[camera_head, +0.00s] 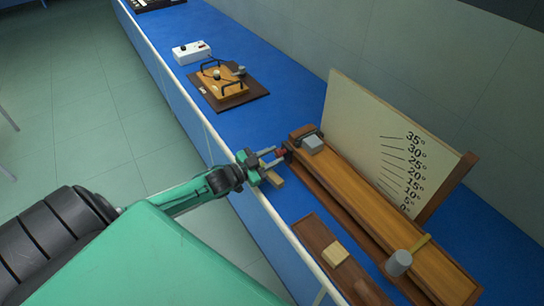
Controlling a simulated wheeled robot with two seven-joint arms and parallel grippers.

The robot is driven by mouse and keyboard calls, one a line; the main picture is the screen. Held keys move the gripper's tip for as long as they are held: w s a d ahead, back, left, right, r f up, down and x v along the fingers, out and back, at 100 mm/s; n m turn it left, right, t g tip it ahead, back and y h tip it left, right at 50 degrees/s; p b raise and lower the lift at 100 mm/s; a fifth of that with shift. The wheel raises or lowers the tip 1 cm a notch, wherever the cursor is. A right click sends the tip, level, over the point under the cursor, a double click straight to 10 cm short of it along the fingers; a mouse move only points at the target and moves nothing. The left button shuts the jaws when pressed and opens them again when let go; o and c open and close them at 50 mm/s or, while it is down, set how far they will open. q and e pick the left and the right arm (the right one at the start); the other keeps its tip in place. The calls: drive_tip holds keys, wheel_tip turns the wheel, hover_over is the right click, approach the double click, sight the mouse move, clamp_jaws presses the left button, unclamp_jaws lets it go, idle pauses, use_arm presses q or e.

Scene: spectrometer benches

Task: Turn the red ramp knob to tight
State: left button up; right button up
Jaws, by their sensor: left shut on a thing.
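The red ramp knob (281,152) sits at the upper left end of the wooden ramp (365,205), mostly hidden by my gripper. My left gripper (273,158) reaches in from the left over the bench edge, with its fingers shut on the knob. A board (393,145) with angle marks from 0° to 35° stands upright behind the ramp. The ramp appears to lie low along the board. My right gripper is not in view.
A grey block (312,144) sits on the ramp near the knob, and a grey cylinder (399,262) is at its lower end. A brown board with a light block (335,253) lies in front. A wooden apparatus (226,88) and white box (191,52) stand farther along the blue bench (275,55).

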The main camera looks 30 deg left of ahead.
use_arm(q)
drive_tip(key=m, duration=0.4)
drive_tip(key=shift+f+m+b, duration=0.1)
drive_tip(key=shift+m+b, duration=0.2)
drive_tip(key=shift+m, duration=0.1)
drive_tip(key=m+b, duration=0.1)
drive_tip(key=m, duration=0.3)
drive_tip(key=shift+d+f+m, duration=0.1)
drive_tip(key=shift+m, duration=0.2)
drive_tip(key=m+b, duration=0.2)
drive_tip(key=m, duration=0.2)
drive_tip(key=shift+s+f, duration=0.1)
drive_tip(key=shift+m+b, duration=0.95)
drive_tip(key=shift+m, duration=1.35)
drive_tip(key=o, duration=1)
drive_tip(key=shift+c, duration=0.2)
